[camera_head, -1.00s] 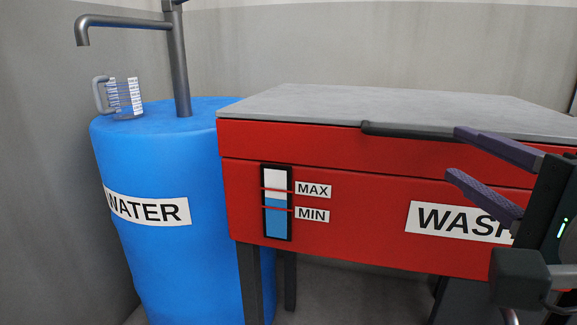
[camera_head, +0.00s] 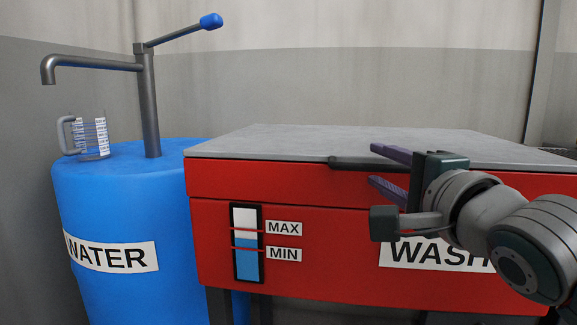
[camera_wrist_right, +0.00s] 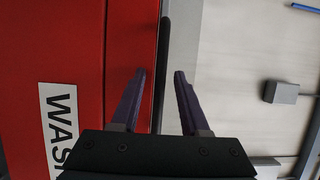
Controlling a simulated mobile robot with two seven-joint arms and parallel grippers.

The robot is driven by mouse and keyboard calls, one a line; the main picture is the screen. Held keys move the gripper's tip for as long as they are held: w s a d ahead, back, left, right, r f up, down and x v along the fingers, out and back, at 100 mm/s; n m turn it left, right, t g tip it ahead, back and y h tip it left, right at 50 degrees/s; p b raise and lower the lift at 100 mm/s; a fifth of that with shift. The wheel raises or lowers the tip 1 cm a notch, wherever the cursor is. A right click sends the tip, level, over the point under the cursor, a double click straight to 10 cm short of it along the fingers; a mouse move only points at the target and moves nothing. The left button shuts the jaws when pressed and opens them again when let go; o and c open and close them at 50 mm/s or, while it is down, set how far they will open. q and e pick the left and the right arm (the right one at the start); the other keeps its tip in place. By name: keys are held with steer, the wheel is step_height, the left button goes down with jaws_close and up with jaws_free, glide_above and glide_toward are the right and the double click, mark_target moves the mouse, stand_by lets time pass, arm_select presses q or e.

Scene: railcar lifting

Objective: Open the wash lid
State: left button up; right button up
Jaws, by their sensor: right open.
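The red wash box (camera_head: 290,215) is closed by its flat grey wash lid (camera_head: 300,143). A dark handle bar (camera_head: 345,163) runs along the lid's front edge; its right part is hidden behind my gripper. My right gripper (camera_head: 371,165) is open at the front of the box, one purple finger above the other, at the height of the handle. In the right wrist view the open fingers (camera_wrist_right: 159,74) lie on either side of the dark handle (camera_wrist_right: 160,85), which looks ungripped. My left gripper is out of view.
A blue water barrel (camera_head: 120,200) stands left of the box, with a tap (camera_head: 150,105) and a clear measuring jug (camera_head: 90,137) on top. A level gauge (camera_head: 247,243) sits on the box front. The lid's top is bare, with a wall behind.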

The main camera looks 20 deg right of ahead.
jaws_close()
stand_by(1.4)
